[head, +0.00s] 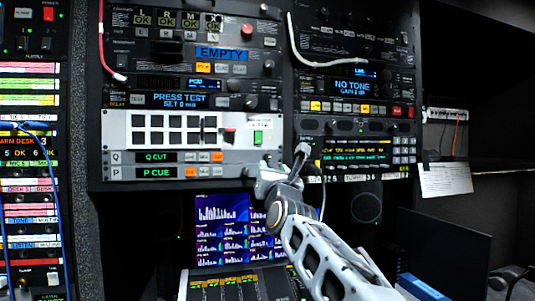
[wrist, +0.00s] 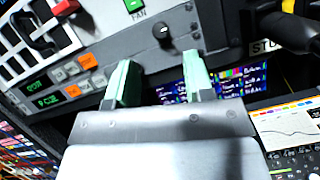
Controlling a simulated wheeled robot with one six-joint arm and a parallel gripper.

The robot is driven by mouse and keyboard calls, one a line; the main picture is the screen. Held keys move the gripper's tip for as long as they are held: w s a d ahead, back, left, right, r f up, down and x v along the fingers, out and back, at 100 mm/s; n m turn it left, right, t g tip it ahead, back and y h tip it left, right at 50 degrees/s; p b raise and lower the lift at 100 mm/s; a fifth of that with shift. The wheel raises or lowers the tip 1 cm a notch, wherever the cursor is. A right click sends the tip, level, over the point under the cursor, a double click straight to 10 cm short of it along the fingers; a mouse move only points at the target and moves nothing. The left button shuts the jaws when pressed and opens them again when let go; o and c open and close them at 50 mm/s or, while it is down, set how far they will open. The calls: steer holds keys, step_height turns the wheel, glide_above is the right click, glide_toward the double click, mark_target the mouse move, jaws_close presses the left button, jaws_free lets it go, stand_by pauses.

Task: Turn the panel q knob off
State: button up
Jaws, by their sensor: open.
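The panel with the Q CUT and P CUE displays (head: 182,144) is in the middle of the head view. In the wrist view a small black knob (wrist: 162,31) sits on the grey panel face, right of the orange and white buttons and below a green FAN switch (wrist: 134,5). I take it for the panel q knob; its setting is too small to read. My gripper (wrist: 158,60) is open and empty, its two pale green fingers apart. The knob lies beyond the gap between the fingertips, untouched. In the head view my gripper (head: 264,168) covers the panel's right end, hiding the knob.
A black handle-like part (wrist: 285,30) juts out at the right in the wrist view. A cable connector (head: 301,152) sticks out right of my gripper in the head view. A lit screen (head: 222,228) is below. A white cable (head: 318,62) hangs above.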

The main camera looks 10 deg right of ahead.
mark_target(267, 158)
steer(key=p+x, duration=0.3)
steer(key=x, duration=0.4)
steer(key=shift+c, duration=0.2)
jaws_close()
steer(key=shift+f, duration=0.15)
